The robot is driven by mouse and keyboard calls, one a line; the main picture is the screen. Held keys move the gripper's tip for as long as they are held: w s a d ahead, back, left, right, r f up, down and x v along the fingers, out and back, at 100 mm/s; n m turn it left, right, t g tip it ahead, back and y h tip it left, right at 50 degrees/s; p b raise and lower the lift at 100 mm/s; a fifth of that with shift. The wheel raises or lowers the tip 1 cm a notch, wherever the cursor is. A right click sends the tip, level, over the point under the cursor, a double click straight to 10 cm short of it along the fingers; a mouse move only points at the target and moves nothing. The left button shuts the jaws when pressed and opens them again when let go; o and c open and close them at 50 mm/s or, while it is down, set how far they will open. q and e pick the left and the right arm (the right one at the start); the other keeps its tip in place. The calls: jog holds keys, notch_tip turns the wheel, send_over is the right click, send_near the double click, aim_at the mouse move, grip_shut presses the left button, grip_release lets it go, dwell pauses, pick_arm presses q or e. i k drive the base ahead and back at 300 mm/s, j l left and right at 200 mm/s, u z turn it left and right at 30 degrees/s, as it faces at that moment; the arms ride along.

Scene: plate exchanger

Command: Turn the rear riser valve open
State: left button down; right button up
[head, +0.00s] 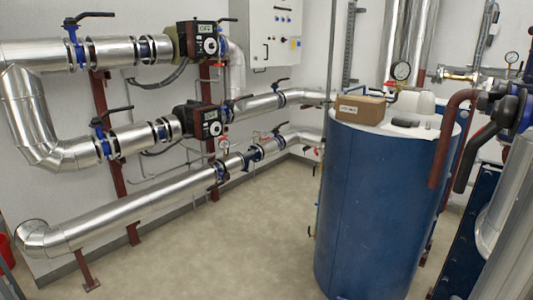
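A large valve with a black lever (478,147) and a blue body (526,112) shows at the right edge, close to me. It joins a silver-clad riser pipe (510,235), partly cut off by the picture edge. The lever hangs down and to the left. I cannot tell whether this is the rear riser valve, nor whether it is open. Neither of my grippers is in view.
A blue tank (375,215) stands right of centre, with a cardboard box (360,109) on top. Silver pipes with black-lever valves (110,112) and two pumps (203,122) line the left wall. The floor (220,245) between is clear.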

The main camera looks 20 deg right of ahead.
aim_at(484, 98)
jog(key=i+z, duration=0.2)
jog(key=z, duration=0.25)
jog(key=i+j+z, duration=0.15)
jog(key=z, duration=0.3)
jog(key=i+j+z, duration=0.15)
jog(key=z, duration=0.35)
jog(key=i+j+z, duration=0.1)
jog(key=j+z, duration=0.15)
jog(key=z, duration=0.2)
